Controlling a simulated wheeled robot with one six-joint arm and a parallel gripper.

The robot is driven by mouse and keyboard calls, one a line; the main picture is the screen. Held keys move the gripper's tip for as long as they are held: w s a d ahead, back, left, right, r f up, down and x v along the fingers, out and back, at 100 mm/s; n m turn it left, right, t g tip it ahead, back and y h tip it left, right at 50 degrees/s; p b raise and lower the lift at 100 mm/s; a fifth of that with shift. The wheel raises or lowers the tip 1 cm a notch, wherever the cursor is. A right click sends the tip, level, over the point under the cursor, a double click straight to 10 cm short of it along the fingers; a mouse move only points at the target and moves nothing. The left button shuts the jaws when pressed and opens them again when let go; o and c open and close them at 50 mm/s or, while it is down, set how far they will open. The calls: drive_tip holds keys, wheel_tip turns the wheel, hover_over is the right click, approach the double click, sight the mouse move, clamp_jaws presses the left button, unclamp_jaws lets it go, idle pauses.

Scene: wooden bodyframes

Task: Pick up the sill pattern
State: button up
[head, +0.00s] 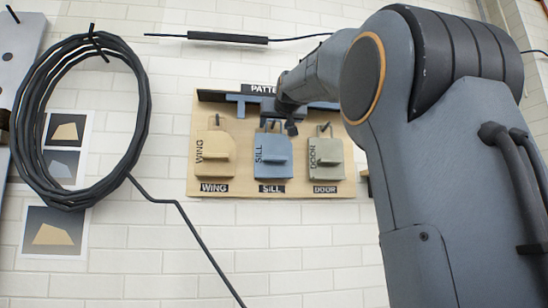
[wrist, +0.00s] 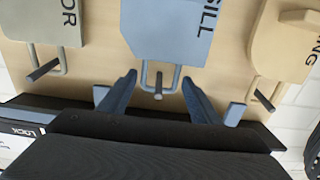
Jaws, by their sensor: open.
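The sill pattern (head: 272,160) is a blue-grey board marked SILL, hanging in the middle of a wooden panel above its SILL label. In the wrist view, which is turned upside down, the sill pattern (wrist: 165,30) is at the top centre, with its wire loop on a dark peg (wrist: 158,86). My gripper (head: 280,126) is at the top of the sill pattern in the head view. In the wrist view my gripper (wrist: 160,82) is open, with one finger on each side of the loop and peg. The fingers hold nothing; whether they touch the board cannot be told.
The wing pattern (head: 215,155) hangs to the left and the door pattern (head: 326,159) to the right on the same panel (head: 243,185). A dark ledge (head: 222,96) runs along the panel's top. A coiled black cable (head: 135,120) hangs on the wall further left.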

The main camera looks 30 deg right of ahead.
drive_tip(key=c, duration=1.2)
drive_tip(key=shift+c, duration=0.4)
drive_tip(key=shift+r, duration=0.1)
